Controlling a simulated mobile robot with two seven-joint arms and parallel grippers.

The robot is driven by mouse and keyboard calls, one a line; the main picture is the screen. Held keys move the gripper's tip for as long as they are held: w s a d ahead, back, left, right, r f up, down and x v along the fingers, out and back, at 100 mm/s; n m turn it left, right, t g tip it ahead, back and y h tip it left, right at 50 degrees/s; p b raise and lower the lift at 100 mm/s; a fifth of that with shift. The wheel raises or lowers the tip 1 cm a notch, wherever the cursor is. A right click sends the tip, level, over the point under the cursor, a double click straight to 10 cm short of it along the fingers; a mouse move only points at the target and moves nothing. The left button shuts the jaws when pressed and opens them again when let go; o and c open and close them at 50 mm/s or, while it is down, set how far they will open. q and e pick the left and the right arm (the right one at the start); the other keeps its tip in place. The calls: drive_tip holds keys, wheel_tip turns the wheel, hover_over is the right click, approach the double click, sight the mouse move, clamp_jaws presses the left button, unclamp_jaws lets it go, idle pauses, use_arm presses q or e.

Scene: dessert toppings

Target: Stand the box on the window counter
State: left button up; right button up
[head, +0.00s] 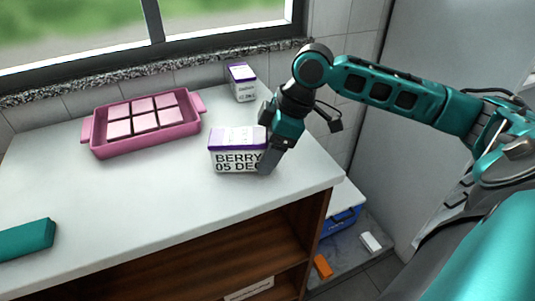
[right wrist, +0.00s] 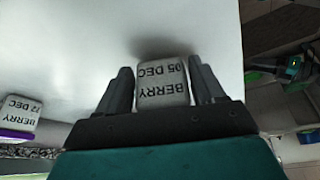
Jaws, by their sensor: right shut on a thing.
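A white box with a purple top, labelled BERRY 05 DEC (head: 236,158), is upright at the counter's right front. My right gripper (head: 270,150) is shut on this box; in the right wrist view the box (right wrist: 162,82) sits between the two fingers (right wrist: 162,90). Whether its base touches the surface I cannot tell. The window counter (head: 110,205) is pale and runs below the window. A second white box with a purple top (head: 242,83) stands farther back near the wall; it also shows in the right wrist view (right wrist: 20,115). Only a teal piece of my left arm seems to show at the left edge.
A pink tray (head: 150,144) with several pink squares sits at the back left of the counter. The middle and front of the counter are clear. A granite sill (head: 150,72) runs behind. Open shelves lie below, and a blue crate (head: 340,222) is at the right.

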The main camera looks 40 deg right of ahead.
drive_tip(key=shift+f, duration=0.25)
drive_tip(key=o, duration=1.3)
drive_tip(key=shift+c, duration=0.2)
use_arm(q)
drive_tip(key=shift+w+r, duration=0.1)
drive_tip(key=shift+r, duration=0.05)
use_arm(e)
drive_tip(key=shift+r, duration=0.1)
use_arm(q)
drive_tip(key=shift+s+a+r+p, duration=0.35)
drive_tip(key=shift+a+p, duration=0.1)
drive_tip(key=shift+p, duration=0.75)
use_arm(e)
drive_tip(key=v, duration=1.2)
use_arm(q)
drive_tip(key=shift+r, duration=0.1)
use_arm(e)
drive_tip(key=shift+a, duration=0.1)
